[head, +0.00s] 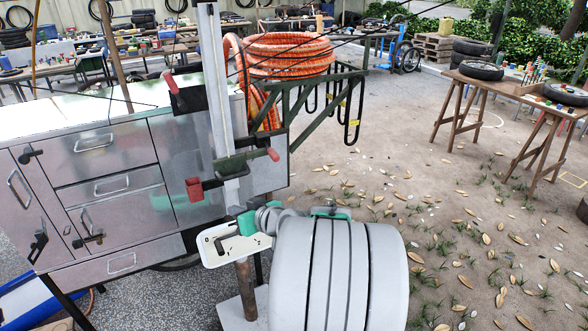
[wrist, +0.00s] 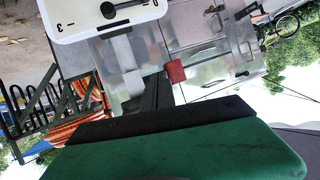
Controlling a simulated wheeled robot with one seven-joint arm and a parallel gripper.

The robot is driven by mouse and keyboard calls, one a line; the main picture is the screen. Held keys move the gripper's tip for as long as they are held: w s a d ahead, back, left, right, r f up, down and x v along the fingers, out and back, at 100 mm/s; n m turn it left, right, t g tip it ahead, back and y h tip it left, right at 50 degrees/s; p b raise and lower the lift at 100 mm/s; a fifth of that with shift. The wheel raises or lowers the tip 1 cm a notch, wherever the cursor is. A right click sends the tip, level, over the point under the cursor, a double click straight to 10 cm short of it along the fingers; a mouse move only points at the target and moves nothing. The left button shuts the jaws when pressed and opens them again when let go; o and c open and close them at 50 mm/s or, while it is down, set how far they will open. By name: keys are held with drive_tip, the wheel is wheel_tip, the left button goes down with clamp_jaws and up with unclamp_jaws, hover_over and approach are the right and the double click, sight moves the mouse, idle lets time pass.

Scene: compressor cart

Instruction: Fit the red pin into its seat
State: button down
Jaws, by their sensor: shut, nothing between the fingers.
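Several red pieces show on the cart (head: 112,165) in the head view: a square red block (head: 194,189), a small red cylinder (head: 272,154) at the end of a dark bracket (head: 232,164), and a red piece (head: 170,82) above a dark panel. I cannot tell which is the red pin, and I cannot make out its seat. A red block also shows in the wrist view (wrist: 175,71). My gripper (head: 243,222) is shut and empty, in front of the cart and below the bracket. Its dark fingers (wrist: 158,90) point toward the cart in the wrist view.
A trestle table (head: 500,88) stands at the right. The leaf-strewn ground between is open.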

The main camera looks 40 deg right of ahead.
sight(277, 160)
drive_tip(key=s+d+r+m+t+h, duration=0.2)
drive_tip(key=s+d+r+h, duration=0.1)
drive_tip(key=d, duration=0.4)
drive_tip(key=s+d+r+m+t+h, duration=0.2)
drive_tip(key=d+r, duration=0.2)
drive_tip(key=d, duration=0.4)
drive_tip(key=p+x, duration=0.3)
drive_tip(key=x, duration=0.1)
drive_tip(key=shift+w, duration=0.1)
drive_tip(key=shift+w+d+f+h, duration=0.1)
drive_tip(key=shift+w+d+h, duration=0.2)
drive_tip(key=shift+w, duration=0.35)
drive_tip(key=shift+w+d, duration=0.1)
drive_tip(key=shift+w, duration=0.5)
drive_tip(key=shift+f, duration=0.1)
